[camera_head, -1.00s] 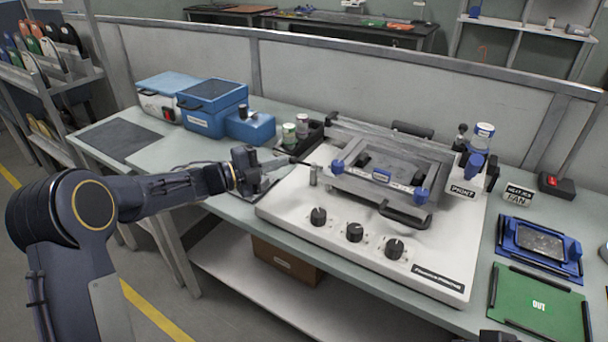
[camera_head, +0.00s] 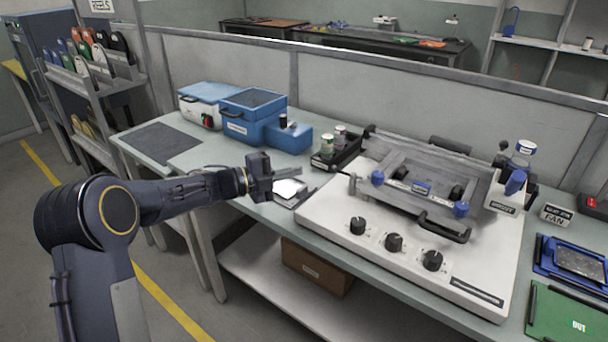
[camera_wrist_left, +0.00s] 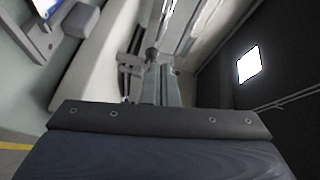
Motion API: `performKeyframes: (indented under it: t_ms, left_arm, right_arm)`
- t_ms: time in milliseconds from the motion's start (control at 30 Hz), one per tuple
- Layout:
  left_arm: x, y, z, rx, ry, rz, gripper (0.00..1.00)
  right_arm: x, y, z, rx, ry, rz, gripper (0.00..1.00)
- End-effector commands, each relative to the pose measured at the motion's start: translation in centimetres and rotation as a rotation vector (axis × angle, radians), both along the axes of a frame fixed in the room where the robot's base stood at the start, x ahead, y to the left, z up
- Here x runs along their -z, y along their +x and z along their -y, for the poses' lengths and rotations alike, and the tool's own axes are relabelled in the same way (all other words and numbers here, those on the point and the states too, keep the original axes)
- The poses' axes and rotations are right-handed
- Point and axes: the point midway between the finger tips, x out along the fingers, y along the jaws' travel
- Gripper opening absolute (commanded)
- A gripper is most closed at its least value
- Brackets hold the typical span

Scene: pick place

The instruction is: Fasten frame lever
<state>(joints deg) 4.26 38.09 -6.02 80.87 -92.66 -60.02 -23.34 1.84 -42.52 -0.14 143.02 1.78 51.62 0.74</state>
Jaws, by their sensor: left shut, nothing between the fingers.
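The white printing machine (camera_head: 340,215) stands on the bench. Its grey metal frame (camera_head: 415,172) lies over the bed, with blue knobs at its front left (camera_head: 377,178) and front right (camera_head: 461,209) corners. A black handle (camera_head: 443,228) is at the front of the frame. A small grey upright post (camera_head: 353,185), possibly the lever, stands left of the frame. My left gripper (camera_head: 297,170) is shut and empty, left of the post and apart from it. The wrist view shows light surfaces beyond the gripper, too close to identify surely. My right gripper is not in view.
A black tray with small jars (camera_head: 335,152) stands behind my left gripper. Blue boxes (camera_head: 252,115) are farther back left. Three black dials (camera_head: 394,242) line the machine's front. A bottle (camera_head: 518,170) stands at its right. A green board (camera_head: 560,312) lies at right.

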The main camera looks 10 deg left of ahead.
Motion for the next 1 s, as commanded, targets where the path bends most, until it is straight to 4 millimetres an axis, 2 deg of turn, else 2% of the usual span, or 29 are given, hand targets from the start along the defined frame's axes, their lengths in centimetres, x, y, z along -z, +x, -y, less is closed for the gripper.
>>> performKeyframes:
  t_ms: [100, 300, 767, 867, 967, 1000]
  left_arm:
    - [-0.1, 0.5, -2.3, -0.005, 0.001, 0.001, 0.00]
    - [-0.2, 1.0, -4.4, -0.002, 0.000, 0.000, 0.00]
    - [-0.7, 1.0, -5.0, -0.013, -0.004, -0.001, 0.00]
    - [-3.3, 1.2, -6.0, -0.097, -0.036, -0.008, 0.00]
    - [-8.4, 1.1, -8.7, -0.289, -0.124, -0.045, 0.00]
    - [-10.8, 0.6, -10.3, -0.395, -0.178, -0.076, 0.00]
  right_arm:
    - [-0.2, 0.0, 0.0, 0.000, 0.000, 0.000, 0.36]
    - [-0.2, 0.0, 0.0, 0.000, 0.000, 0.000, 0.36]
    - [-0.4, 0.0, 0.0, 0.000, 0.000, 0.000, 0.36]
    - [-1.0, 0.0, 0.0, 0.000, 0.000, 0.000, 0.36]
    - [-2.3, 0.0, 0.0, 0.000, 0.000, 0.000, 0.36]
    - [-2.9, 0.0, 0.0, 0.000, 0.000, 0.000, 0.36]
